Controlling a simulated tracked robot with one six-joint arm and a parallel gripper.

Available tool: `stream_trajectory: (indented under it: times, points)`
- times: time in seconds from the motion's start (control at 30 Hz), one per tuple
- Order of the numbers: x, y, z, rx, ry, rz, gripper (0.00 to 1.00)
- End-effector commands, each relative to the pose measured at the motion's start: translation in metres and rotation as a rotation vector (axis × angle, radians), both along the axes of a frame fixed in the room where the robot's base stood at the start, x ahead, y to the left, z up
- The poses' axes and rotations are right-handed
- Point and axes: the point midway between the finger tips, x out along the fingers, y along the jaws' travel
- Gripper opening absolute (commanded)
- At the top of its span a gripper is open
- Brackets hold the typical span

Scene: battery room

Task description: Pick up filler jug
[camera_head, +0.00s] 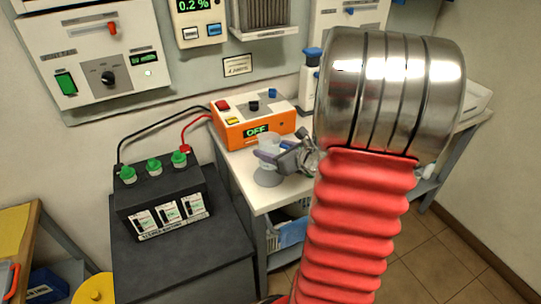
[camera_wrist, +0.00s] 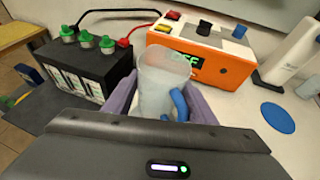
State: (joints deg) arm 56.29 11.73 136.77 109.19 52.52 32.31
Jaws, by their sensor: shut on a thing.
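The filler jug is a pale translucent vessel with a blue handle. In the wrist view the jug (camera_wrist: 160,88) is between the two purple fingers of my gripper (camera_wrist: 163,100), which is shut on it. The jug looks roughly upright. In the head view the jug (camera_head: 269,143) is at the bench's near left part, in front of the orange unit, with my gripper (camera_head: 272,157) around it. A greyish round shape shows just below the fingers. I cannot tell whether the jug's base touches the bench.
The orange unit (camera_head: 253,122) reads OFF, with black and red cables to the black battery (camera_head: 163,202) with green caps. A white bottle (camera_wrist: 291,58) and a blue disc (camera_wrist: 277,117) are on the white bench (camera_head: 246,192). Wall panels are behind.

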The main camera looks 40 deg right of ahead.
Motion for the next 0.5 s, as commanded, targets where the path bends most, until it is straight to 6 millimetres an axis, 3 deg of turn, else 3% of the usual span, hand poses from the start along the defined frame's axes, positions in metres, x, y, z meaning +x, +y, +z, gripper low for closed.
stream_trajectory:
  times: [0.5]
  points:
    - [0.0, -0.001, 0.039, -0.001, -0.001, -0.001, 0.26]
